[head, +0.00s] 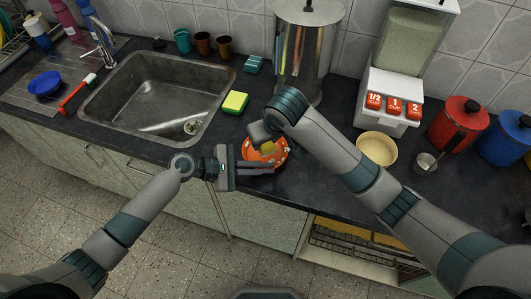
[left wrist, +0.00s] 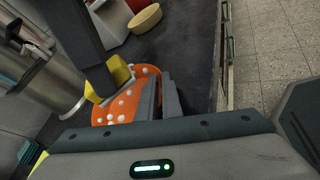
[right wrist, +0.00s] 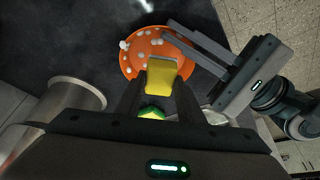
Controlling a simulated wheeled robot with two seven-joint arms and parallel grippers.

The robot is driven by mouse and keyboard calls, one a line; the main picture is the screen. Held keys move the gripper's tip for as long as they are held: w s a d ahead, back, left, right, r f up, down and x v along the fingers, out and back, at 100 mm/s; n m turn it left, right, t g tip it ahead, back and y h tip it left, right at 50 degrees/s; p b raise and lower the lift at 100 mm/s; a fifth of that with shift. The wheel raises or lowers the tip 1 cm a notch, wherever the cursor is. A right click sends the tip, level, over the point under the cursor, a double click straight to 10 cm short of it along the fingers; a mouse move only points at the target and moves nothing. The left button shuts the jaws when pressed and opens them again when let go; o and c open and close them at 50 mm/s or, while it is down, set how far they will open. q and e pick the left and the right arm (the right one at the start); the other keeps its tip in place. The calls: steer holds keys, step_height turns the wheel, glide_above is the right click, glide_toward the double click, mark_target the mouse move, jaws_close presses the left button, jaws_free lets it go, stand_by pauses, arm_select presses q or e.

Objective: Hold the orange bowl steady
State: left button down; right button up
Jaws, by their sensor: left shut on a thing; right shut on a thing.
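The orange bowl (head: 280,153) with white blobs on it stands on the dark counter near its front edge. It also shows in the left wrist view (left wrist: 138,108) and right wrist view (right wrist: 136,62). My left gripper (head: 258,167) is shut on the bowl's rim at the near side; its fingers also show in the right wrist view (right wrist: 196,46). My right gripper (head: 265,143) is shut on a yellow sponge (right wrist: 162,76) and holds it over the bowl's inside. Whether the sponge touches the bowl's surface is hard to tell.
A green-and-yellow sponge (head: 235,102) lies by the sink (head: 160,90). A steel cylinder (head: 303,50) stands behind the bowl. A cream bowl (head: 377,148), a dispenser (head: 395,95), a small steel pot (head: 425,163) and red (head: 458,120) and blue (head: 505,138) canisters are at right.

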arm_select(q)
steer(key=shift+s+a+f, duration=0.1)
steer(key=shift+f, duration=0.2)
arm_select(e)
steer(key=shift+r, duration=0.9)
arm_select(q)
steer(key=c, duration=1.8)
jaws_free()
arm_select(e)
steer(key=shift+w+f, duration=0.1)
steer(key=shift+w, duration=0.05)
arm_select(q)
steer(key=shift+a+r+p, duration=0.3)
steer(key=shift+r, duration=0.05)
arm_select(e)
steer(key=shift+r, duration=0.3)
arm_select(q)
steer(key=shift+w+d+f, duration=0.1)
steer(key=shift+w+d, duration=0.1)
steer(key=shift+d, duration=0.2)
arm_select(e)
steer(key=shift+r, duration=0.15)
